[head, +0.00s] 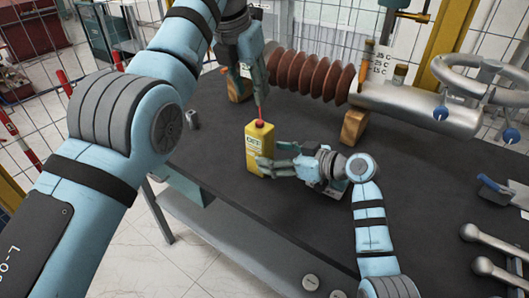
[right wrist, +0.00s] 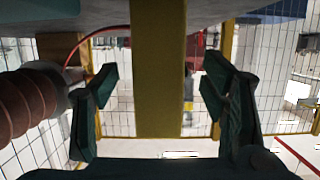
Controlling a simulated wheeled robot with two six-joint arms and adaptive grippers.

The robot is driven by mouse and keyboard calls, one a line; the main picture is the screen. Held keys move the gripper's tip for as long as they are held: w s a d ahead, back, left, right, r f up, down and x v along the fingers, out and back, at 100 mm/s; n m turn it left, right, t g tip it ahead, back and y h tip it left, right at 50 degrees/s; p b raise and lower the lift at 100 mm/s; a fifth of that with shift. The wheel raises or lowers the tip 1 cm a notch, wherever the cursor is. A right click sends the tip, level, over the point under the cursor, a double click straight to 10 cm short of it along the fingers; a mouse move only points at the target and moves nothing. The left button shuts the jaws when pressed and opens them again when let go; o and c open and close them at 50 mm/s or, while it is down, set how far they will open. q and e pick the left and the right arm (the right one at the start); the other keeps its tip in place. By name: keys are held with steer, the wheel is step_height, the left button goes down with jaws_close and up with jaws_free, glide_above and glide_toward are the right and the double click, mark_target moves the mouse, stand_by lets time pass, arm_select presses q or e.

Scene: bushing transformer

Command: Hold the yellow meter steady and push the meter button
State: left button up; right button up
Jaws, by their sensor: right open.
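The yellow meter (head: 260,148) stands upright on the dark table, with a red button (head: 260,123) on top. My left gripper (head: 262,104) points down just above the button; its fingertips look closed together, and I cannot tell whether they touch it. My right gripper (head: 267,165) is low beside the meter, reaching in from the right. In the right wrist view the meter (right wrist: 158,70) stands between the open fingers of my right gripper (right wrist: 158,95), with a gap on each side.
Behind the meter lies a brown ribbed bushing (head: 311,75) with a silver cylinder (head: 420,105) on wooden blocks (head: 353,127). A trowel (head: 497,190) and metal-ended tools (head: 490,240) lie at the right.

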mark_target(260, 152)
steer(key=x, duration=0.5)
steer(key=shift+w, duration=0.1)
steer(key=shift+c, duration=0.6)
steer(key=c, duration=1.3)
arm_select(q)
steer(key=shift+c, duration=1)
arm_select(e)
steer(key=shift+c, duration=0.4)
arm_select(q)
jaws_close()
